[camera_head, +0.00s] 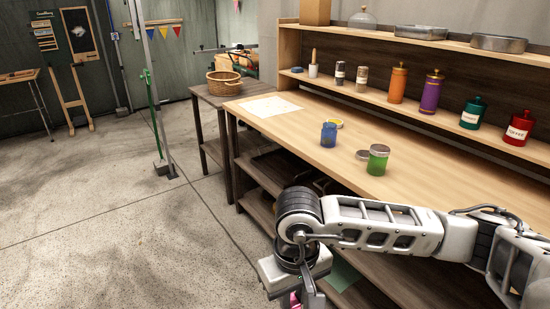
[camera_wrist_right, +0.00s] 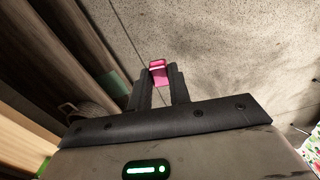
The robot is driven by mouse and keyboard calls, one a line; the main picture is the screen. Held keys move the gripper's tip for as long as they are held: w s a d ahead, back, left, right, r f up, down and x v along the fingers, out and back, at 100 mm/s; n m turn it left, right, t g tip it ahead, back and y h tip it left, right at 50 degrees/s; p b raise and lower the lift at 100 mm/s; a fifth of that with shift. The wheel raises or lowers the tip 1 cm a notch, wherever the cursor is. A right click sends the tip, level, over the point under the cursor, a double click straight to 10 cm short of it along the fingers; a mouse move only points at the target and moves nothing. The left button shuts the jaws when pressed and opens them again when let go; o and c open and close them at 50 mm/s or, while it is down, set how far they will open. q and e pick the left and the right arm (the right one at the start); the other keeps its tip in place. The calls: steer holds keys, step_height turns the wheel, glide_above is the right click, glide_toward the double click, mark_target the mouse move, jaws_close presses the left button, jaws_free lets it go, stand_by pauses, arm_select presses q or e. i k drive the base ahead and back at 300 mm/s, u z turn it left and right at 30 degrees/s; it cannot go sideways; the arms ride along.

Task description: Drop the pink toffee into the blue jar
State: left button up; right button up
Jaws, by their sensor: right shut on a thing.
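The blue jar (camera_head: 328,135) stands upright on the wooden counter, near its front edge. The pink toffee (camera_wrist_right: 157,72) is between the fingertips of my right gripper (camera_wrist_right: 158,79) in the right wrist view, and the gripper is shut on it. In the head view a bit of the pink toffee (camera_head: 295,300) shows at the bottom edge. My right gripper hangs low there, in front of the counter and well below and nearer than the blue jar. Its fingers are mostly cut off by the frame. My left gripper is not in view.
A green jar (camera_head: 378,160) stands right of the blue jar, with a round lid (camera_head: 362,155) beside it. White paper (camera_head: 271,106) lies on the counter's left end. Canisters, including an orange one (camera_head: 398,83), line the shelf behind.

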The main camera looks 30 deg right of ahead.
mark_target(325, 139)
steer(key=u, duration=0.3)
steer(key=i, duration=2.1)
steer(key=z, duration=1.35)
steer(key=i, duration=0.95)
steer(key=z, duration=1.05)
